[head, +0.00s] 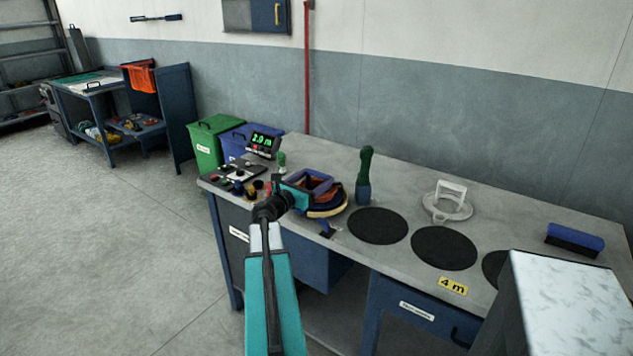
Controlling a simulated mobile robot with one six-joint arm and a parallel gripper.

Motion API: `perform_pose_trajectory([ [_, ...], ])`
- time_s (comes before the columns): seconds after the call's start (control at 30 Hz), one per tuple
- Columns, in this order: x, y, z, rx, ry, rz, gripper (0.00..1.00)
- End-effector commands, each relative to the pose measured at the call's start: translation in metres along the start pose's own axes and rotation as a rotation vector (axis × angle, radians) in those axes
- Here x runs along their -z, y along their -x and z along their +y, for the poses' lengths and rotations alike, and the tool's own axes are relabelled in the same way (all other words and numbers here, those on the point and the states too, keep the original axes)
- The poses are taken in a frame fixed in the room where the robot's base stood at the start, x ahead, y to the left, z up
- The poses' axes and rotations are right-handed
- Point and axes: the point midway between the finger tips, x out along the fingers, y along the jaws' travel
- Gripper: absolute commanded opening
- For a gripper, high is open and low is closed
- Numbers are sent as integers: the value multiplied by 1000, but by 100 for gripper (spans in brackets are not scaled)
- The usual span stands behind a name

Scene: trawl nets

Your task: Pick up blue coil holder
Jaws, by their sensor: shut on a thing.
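The blue coil holder (325,181) shows as a blue-purple frame with a raised handle, at the left-middle of the workbench. Orange-red material shows within it, and a yellow-edged round shape lies under it. My gripper (299,190) is at its left side and appears shut on it. The dark wrist and teal jaw cover the near left part of the holder and the contact. I cannot tell whether the holder is clear of the bench top.
Three black discs (378,226) lie along the bench (400,190). A white holder (447,204), a green-and-blue upright tool (364,175) and a blue brush (574,238) stand further right. A display (263,142) and small items crowd the left end. Green (215,143) and blue bins stand behind.

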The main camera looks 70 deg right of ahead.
Motion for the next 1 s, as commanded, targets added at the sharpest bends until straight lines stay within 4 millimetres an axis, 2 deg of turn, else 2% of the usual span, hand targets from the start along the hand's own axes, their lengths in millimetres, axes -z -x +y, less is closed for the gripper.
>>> perform_pose_trajectory([
  [0.37,-31,0,0,-1,-1,-3,31],
  [0.67,-28,42,-1,-3,0,-1,31],
  [1.0,-28,108,-1,-4,0,-2,31],
])
